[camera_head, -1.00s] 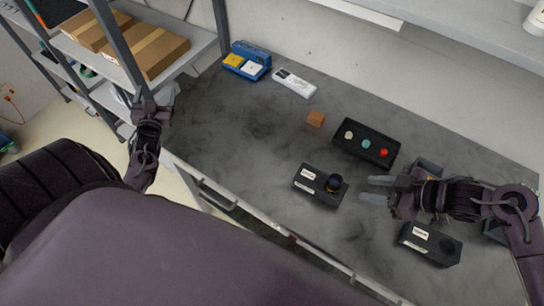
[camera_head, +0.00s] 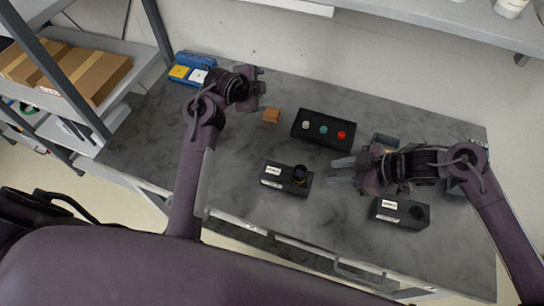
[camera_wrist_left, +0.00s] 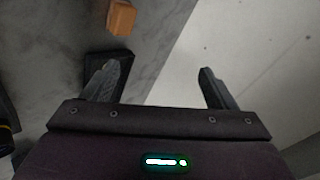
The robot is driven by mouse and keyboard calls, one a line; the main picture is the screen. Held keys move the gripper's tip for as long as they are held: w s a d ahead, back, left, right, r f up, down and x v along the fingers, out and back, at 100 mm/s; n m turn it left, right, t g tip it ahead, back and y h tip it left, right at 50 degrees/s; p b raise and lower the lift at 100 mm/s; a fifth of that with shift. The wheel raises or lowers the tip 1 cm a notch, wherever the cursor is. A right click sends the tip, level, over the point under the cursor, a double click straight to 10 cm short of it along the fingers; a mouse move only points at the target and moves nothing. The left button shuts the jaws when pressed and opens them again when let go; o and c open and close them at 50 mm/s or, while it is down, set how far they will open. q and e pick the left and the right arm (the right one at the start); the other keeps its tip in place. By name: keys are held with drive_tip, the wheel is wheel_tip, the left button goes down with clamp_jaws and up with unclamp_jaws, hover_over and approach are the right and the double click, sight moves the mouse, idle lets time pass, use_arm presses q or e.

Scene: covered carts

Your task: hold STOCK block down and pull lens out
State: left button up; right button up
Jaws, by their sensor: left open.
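A black block (camera_head: 272,175) with a white label lies on the grey table, and a dark round lens (camera_head: 300,173) stands in its right end. A second black block (camera_head: 388,208) with a white label and a dark round opening lies to the right. I cannot read either label. My right gripper (camera_head: 343,170) is open, its fingers pointing left toward the lens, apart from it, with nothing seen between them. My left gripper (camera_head: 262,85) is over the back left of the table. Its fingers are spread and empty in the left wrist view (camera_wrist_left: 160,85).
A black box (camera_head: 323,141) with white, teal and red round tops lies behind the lens block. A small orange-brown cube (camera_head: 271,115) is left of it. A blue case (camera_head: 192,61) sits at the back left. A shelf with cardboard boxes (camera_head: 85,70) stands left.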

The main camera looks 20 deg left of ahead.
use_arm(q)
drive_tip(key=s+d+f+m+g, duration=0.1)
drive_tip(key=s+d+f+g, duration=0.3)
drive_tip(key=s+d+f, duration=0.15)
drive_tip(key=m+g+y, duration=0.2)
drive_tip(key=g, duration=0.3)
hover_over(272, 170)
drive_tip(key=shift+f, duration=1.1)
wheel_tip(272, 170, down, 7)
drive_tip(key=shift+f, duration=0.1)
drive_tip(key=c, duration=1.1)
